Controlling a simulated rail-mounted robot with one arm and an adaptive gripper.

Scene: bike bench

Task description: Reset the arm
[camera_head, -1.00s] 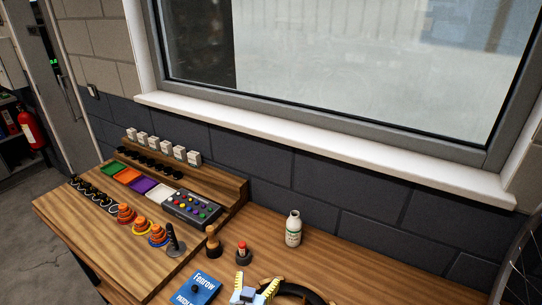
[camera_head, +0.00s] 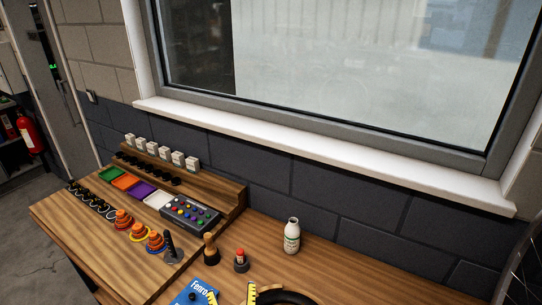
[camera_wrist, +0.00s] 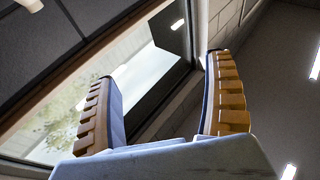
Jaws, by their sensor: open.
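My gripper (camera_wrist: 160,105) shows in the wrist view with its two yellow ridged fingers wide apart and nothing between them. Beyond the fingers are the window, its frame and the ceiling, so the wrist camera looks upward. In the head view only the yellow fingertips of my gripper (camera_head: 267,293) show at the bottom edge, in front of a dark ring-shaped thing. The rest of the arm is out of the picture.
On the wooden bench (camera_head: 85,228) stand a white bottle (camera_head: 292,236), a wooden-handled tool (camera_head: 210,249), a red-topped piece (camera_head: 241,260) and a blue box (camera_head: 196,293). A button panel (camera_head: 189,213) sits at the left. The window (camera_head: 340,70) is behind.

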